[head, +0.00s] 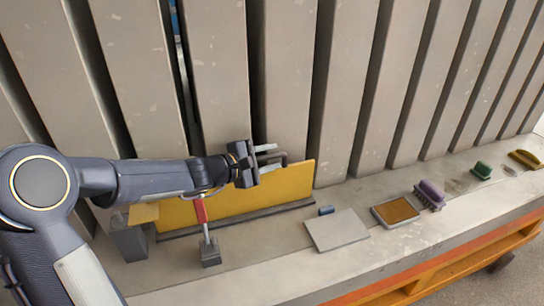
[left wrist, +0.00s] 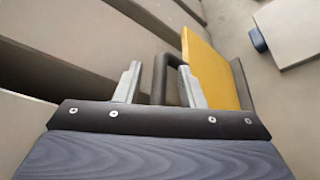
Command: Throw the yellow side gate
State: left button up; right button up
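The yellow side gate (head: 245,201) is a flat panel standing on edge along a dark rail at the foot of the grey mould panels. It also shows in the left wrist view (left wrist: 214,72). A dark bent handle (left wrist: 158,76) stands by the gate's far end. My left gripper (head: 268,158) is above the gate's upper edge at that handle. In the left wrist view its two pale fingers (left wrist: 160,86) are spread, with the handle between them and a gap on the left side. My left forearm hides part of the gate. My right gripper is out of view.
A red-handled lever (head: 201,212) stands on a grey base (head: 210,253) before the gate. A grey post (head: 129,241) is left of it. A flat grey plate (head: 337,230), a tray (head: 395,211) and a purple brush (head: 430,194) lie along the ledge to the right.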

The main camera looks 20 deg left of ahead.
pick_arm(q)
jog(key=shift+w+d+f, duration=0.15)
jog(key=shift+w+d, duration=0.2)
jog(key=shift+w, duration=0.1)
jog(key=shift+c, duration=0.2)
grip_shut()
